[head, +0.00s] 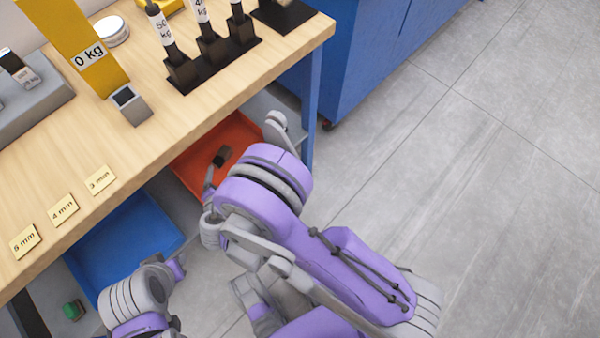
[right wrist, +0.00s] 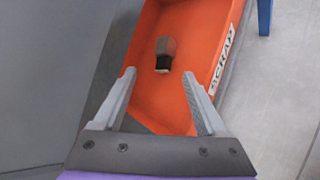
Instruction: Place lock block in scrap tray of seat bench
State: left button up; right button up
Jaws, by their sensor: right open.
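The orange scrap tray (head: 190,177) sits on the low shelf under the wooden bench. In the right wrist view the tray (right wrist: 148,103) carries a label reading SCRAP. A small dark block (head: 222,156), which looks like the lock block, lies inside the tray. In the right wrist view the block (right wrist: 165,54) has a grey-brown upper part and a black and pale lower end. My right gripper (right wrist: 158,80) is open and empty, its fingers over the near end of the tray, apart from the block. My left gripper does not show.
A blue tray (head: 125,240) stands to the left under the bench, with a green-topped item (head: 73,310) near it. The wooden bench top (head: 150,130) overhangs the trays and bears weights and plates. A blue cabinet (head: 350,60) stands behind. Floor to the right is clear.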

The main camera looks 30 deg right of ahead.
jog(key=s+d+r+m+g, duration=0.25)
jog(key=d+r+m, duration=0.25)
jog(key=d, duration=0.3)
jog(key=s+d+r+m+g, duration=0.2)
jog(key=s+d+r+m, duration=0.2)
jog(key=d+r+m, duration=0.25)
jog(key=s+d+r+m+g+y, duration=0.1)
jog(key=s+d+r+m, duration=0.1)
jog(key=s+m, duration=0.3)
jog(key=s+d+r+m+g+y, duration=0.1)
jog(key=s+m, duration=0.4)
jog(key=s, duration=0.5)
jog(key=shift+s+d+r+y, duration=0.15)
jog(key=shift+d+r+y, duration=0.45)
jog(key=shift+d, duration=0.65)
